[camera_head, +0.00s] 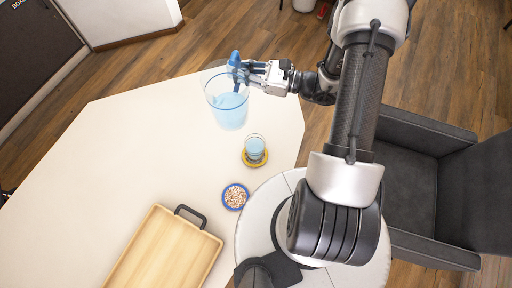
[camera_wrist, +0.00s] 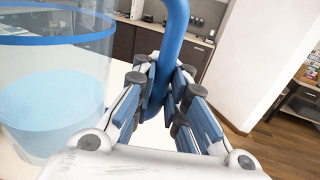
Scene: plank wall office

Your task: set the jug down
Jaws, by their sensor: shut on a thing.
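The clear jug (camera_head: 228,108) has a blue rim, a blue handle and light blue liquid inside. It is over the right part of the white table (camera_head: 120,130), and I cannot tell whether its base touches the top. My gripper (camera_head: 243,72) is shut on the jug's blue handle, which stands between the fingers in the wrist view (camera_wrist: 163,85). In the wrist view the jug body (camera_wrist: 55,95) fills the left side, and its liquid surface looks about level.
A small blue-rimmed dish (camera_head: 235,196) and a wooden tray (camera_head: 165,252) with a dark handle are nearer me. The table's left part is clear. A dark chair (camera_head: 430,180) stands at right.

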